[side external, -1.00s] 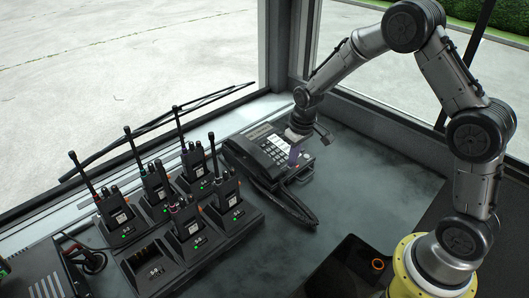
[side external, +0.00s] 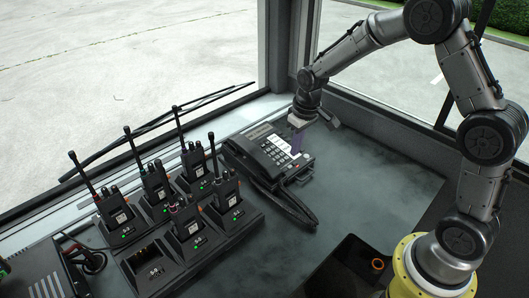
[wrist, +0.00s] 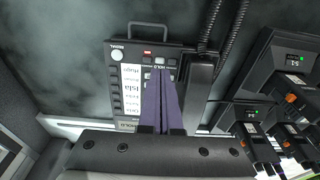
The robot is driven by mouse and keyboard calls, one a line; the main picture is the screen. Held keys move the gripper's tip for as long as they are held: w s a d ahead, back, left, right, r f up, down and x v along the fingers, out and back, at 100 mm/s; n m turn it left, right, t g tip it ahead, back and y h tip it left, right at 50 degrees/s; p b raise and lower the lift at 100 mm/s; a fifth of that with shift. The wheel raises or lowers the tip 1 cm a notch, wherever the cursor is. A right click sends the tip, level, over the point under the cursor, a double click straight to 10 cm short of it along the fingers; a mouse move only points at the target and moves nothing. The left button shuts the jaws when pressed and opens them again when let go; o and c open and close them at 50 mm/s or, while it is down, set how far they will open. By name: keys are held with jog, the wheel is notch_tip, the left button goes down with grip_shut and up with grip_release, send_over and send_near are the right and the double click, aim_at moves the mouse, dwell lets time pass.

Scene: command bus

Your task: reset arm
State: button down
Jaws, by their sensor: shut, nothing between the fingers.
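My gripper (side external: 296,146) is above the right part of the desk phone (side external: 262,150), fingers pointing down. In the wrist view its two purple fingers (wrist: 161,98) are together with nothing between them. The phone (wrist: 128,92) lies behind them, its keys and white label strip partly covered. Whether the fingertips touch the phone cannot be told for sure. The dark handset (wrist: 202,85) lies along the phone's side, with its coiled cord running off at the top.
Several radios stand upright in a charger (side external: 222,250) left of the phone; one front slot (side external: 152,262) is empty. Window frames border the desk. Open desk (side external: 375,180) lies right of the phone.

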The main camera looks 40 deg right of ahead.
jog(key=s+a+r+t, duration=0.2)
jog(key=s+r, duration=0.2)
jog(key=r, duration=0.6)
jog(key=s+a+r+t, duration=0.1)
jog(key=s+r+t, duration=0.1)
jog(key=s+r, duration=0.5)
jog(key=s+a, duration=0.1)
jog(key=s, duration=1.5)
